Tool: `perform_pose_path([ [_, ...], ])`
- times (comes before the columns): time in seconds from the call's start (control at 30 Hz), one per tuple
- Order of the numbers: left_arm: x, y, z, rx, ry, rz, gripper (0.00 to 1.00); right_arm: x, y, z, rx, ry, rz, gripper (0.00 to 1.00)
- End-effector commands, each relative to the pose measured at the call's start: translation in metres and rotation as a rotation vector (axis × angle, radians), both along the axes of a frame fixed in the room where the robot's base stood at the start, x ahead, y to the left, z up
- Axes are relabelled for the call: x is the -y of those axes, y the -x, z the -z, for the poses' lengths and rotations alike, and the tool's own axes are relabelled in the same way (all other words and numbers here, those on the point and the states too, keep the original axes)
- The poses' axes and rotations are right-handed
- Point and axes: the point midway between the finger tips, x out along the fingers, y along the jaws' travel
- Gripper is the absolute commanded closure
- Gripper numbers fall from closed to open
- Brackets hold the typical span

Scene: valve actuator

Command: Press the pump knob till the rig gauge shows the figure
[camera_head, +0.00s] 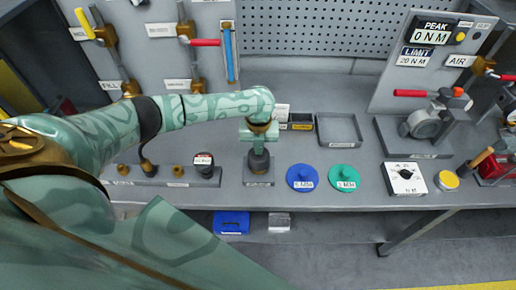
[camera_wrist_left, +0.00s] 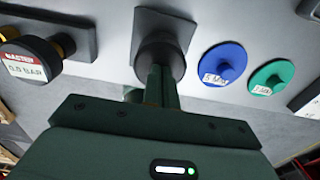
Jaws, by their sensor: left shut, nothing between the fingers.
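The pump knob (camera_head: 259,162) is a dark round knob on a small grey plate on the bench. It also shows in the wrist view (camera_wrist_left: 161,53). My left gripper (camera_head: 258,147) points down over it, fingers shut and empty. The fingertips (camera_wrist_left: 160,76) overlap the knob's near side in the wrist view; I cannot tell whether they touch it. Left of the knob is a black gauge (camera_head: 203,159) with a red and white face. In the wrist view this gauge (camera_wrist_left: 24,60) reads MASTER and a BAR figure, perhaps 0.5. My right gripper is out of view.
A blue disc (camera_head: 302,178) and a green disc (camera_head: 344,178) lie right of the knob. An empty grey tray (camera_head: 339,130) is behind them. A white dial box (camera_head: 404,180) stands further right. A panel (camera_head: 430,34) shows PEAK 0 N M and LIMIT 20 N M.

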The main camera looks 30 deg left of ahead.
Motion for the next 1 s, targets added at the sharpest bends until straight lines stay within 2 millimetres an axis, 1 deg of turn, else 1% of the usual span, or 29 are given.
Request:
perform_pose_path([
  [0.03, 0.000, 0.001, 0.003, -0.002, 0.001, 0.000, 1.00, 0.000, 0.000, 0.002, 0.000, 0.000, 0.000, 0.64],
  [0.77, 0.000, 0.001, 0.026, -0.003, -0.001, 0.001, 1.00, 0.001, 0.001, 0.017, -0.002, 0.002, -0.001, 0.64],
  [0.9, 0.000, 0.001, 0.023, -0.003, -0.001, 0.001, 1.00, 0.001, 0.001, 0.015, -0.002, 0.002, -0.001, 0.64],
  [1.0, 0.000, 0.001, 0.018, -0.002, 0.000, 0.001, 1.00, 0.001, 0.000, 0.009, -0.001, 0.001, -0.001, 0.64],
])
